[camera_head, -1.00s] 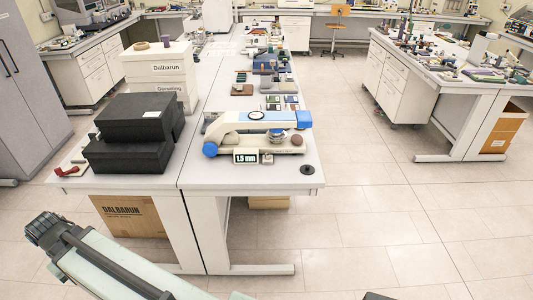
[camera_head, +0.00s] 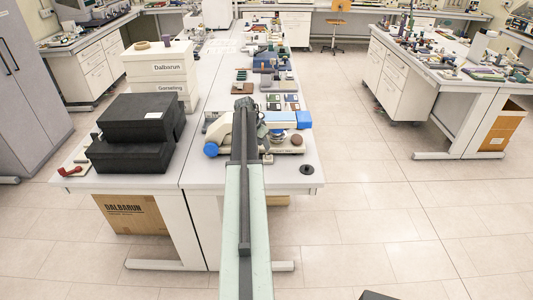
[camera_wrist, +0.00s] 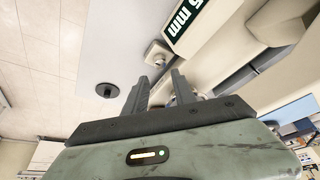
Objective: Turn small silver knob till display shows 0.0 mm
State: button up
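The testing device (camera_head: 290,123), cream with blue ends, sits on the near end of the table. Its small silver knob, on a pale square block (camera_head: 268,158), is just right of my arm; it also shows in the wrist view (camera_wrist: 157,52). In the wrist view the display (camera_wrist: 185,20) is cut off by the top edge and only "5 mm" is readable. In the head view my arm hides the display. My gripper (camera_wrist: 159,80) is open, its two fingers apart and empty, pointing towards the knob, with a visible gap before it.
A black disc (camera_head: 307,169) lies on the table's right corner. Black boxes (camera_head: 135,130) and white boxes (camera_head: 160,75) stand on the left. Small colored pieces (camera_head: 285,101) lie behind the device.

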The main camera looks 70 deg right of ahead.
aim_at(268, 154)
jog(key=b+x, duration=0.7)
jog(key=x, duration=0.1)
jog(key=shift+w+a, duration=0.1)
jog(key=shift+a, duration=0.05)
jog(key=shift+r, duration=0.15)
grip_shut()
